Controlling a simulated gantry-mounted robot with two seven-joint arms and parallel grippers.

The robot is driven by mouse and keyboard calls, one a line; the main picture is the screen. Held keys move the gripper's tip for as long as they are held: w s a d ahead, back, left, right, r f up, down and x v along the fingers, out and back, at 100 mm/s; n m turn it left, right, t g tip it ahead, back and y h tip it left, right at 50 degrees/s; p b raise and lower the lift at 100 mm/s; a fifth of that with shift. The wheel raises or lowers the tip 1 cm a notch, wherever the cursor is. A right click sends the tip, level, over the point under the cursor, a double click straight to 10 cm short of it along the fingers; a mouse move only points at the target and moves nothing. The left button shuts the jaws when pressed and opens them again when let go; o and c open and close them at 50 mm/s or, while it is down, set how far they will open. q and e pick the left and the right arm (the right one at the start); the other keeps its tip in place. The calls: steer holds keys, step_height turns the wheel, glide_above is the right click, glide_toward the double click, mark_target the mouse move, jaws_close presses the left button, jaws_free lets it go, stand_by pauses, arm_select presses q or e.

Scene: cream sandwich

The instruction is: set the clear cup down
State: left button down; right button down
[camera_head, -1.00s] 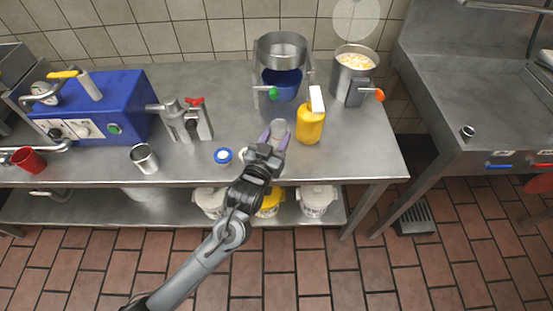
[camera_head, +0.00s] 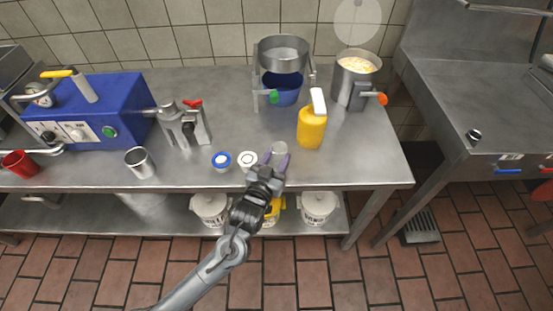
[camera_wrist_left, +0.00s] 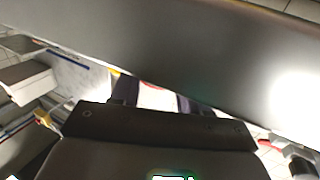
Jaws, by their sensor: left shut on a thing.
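The clear cup (camera_head: 279,149) is a small see-through cup near the front edge of the steel table, to the right of the small white-rimmed containers. My left gripper (camera_head: 277,160) reaches in from the front, with its purple fingers on either side of the cup, shut on it. The cup looks upright. I cannot tell whether its base touches the table. In the left wrist view, the dark fingers (camera_wrist_left: 157,95) show with a pale patch between them, and the cup is not clear there. My right gripper is not in view.
A blue-and-white container (camera_head: 221,161) and a white one (camera_head: 247,160) stand just left of the cup. A yellow pump bottle (camera_head: 312,125) stands behind to the right. A steel cup (camera_head: 139,162) is farther left. The table (camera_head: 355,160) is bare to the right.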

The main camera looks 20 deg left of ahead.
arm_select(q)
steer(key=shift+f, duration=0.15)
steer(key=c, duration=0.5)
jaws_free()
steer(key=shift+c, duration=0.2)
steer(key=shift+s, duration=0.35)
steer(key=s+a+f+g+p, duration=0.1)
steer(key=s+f+g, duration=0.2)
steer(key=s, duration=0.7)
steer(key=s+a+f+m+g+p, duration=0.1)
steer(key=s+f+g, duration=0.2)
steer(key=s+g, duration=0.3)
steer(key=s+a+f+m+g+p, duration=0.1)
steer(key=s+f+g, duration=0.2)
steer(key=s, duration=1.3)
steer(key=shift+a+g+h+p, duration=0.2)
steer(key=shift+g+h+p, duration=0.15)
steer(key=shift+g, duration=0.75)
